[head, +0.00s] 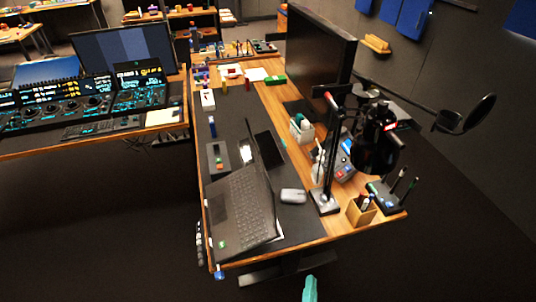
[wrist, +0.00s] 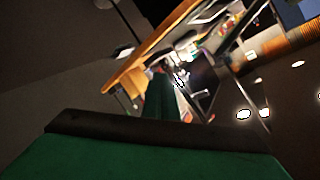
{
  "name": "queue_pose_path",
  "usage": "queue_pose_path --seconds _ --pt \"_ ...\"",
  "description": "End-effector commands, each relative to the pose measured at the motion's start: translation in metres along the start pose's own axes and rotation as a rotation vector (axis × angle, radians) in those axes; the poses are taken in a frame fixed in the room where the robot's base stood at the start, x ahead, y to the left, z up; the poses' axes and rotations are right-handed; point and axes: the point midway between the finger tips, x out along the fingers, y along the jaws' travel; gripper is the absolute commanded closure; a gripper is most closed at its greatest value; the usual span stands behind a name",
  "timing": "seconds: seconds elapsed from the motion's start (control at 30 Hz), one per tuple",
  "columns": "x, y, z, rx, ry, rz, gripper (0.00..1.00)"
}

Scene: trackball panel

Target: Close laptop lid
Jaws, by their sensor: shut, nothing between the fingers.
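The laptop (head: 238,208) lies on the dark desk mat in the head view, keyboard showing. Its lid (head: 262,165) stands open, raised along the right side of the keyboard and seen nearly edge-on. My gripper (head: 310,284) shows only as a teal tip at the bottom edge, apart from the laptop and in front of the desk's near edge. In the wrist view my green gripper (wrist: 162,97) is shut and empty, pointing toward the desk. The laptop cannot be made out clearly there.
The wooden desk (head: 330,230) also holds a white mouse (head: 292,196) beside the lid, a lamp base (head: 325,202), a pen cup (head: 361,209) and a large monitor (head: 318,60). A console (head: 80,100) stands on another desk at left. Dark floor is clear in front.

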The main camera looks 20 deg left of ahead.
Motion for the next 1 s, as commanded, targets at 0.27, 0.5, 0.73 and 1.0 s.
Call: queue_pose_path --seconds 0.27,0.5,0.73,1.0 --pt "0.074 -0.057 -0.044 0.271 -0.100 -0.142 1.00" --pt "0.112 -0.129 -0.089 0.451 -0.238 -0.292 1.00" --pt "0.120 -0.204 -0.136 0.555 -0.399 -0.439 1.00" --pt "0.110 -0.258 -0.169 0.587 -0.534 -0.539 1.00"
